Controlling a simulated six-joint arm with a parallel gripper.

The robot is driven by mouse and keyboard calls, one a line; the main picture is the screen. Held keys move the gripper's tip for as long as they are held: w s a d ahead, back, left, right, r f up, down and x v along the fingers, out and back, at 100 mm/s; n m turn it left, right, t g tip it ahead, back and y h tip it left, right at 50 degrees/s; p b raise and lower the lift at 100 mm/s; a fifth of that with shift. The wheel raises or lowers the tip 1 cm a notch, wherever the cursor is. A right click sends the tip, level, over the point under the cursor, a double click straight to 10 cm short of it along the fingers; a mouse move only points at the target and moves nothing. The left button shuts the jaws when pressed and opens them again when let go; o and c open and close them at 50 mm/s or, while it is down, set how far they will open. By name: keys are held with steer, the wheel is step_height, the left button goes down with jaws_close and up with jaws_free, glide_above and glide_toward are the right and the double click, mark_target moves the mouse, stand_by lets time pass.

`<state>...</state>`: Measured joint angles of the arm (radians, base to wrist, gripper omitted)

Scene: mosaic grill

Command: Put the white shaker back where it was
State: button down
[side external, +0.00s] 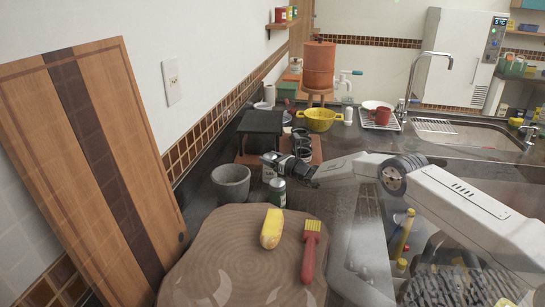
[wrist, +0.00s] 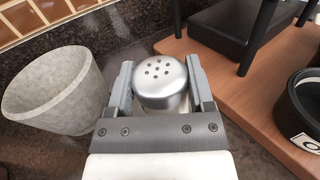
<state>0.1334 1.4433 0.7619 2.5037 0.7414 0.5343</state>
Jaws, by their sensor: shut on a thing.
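The white shaker (wrist: 161,84) is between the two fingers of my gripper (wrist: 160,88) in the wrist view. Its rounded silver top with several holes faces the camera, and its lower body is mostly hidden. In the side view my gripper (side external: 271,160) is beyond the chopping block, right of the stone bowl, with the pale shaker (side external: 268,174) at its jaws. The shaker looks upright. I cannot tell whether its base touches the counter.
A grey stone bowl (wrist: 55,90) is close on the left. A wooden board (wrist: 225,85) with a black stand is on the right.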

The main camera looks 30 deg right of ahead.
jaws_free()
steer(key=shift+f, duration=0.1)
steer(key=shift+r, duration=0.2)
steer(key=shift+s, duration=0.1)
steer(key=shift+v, duration=5.95)
steer(key=shift+r, duration=0.1)
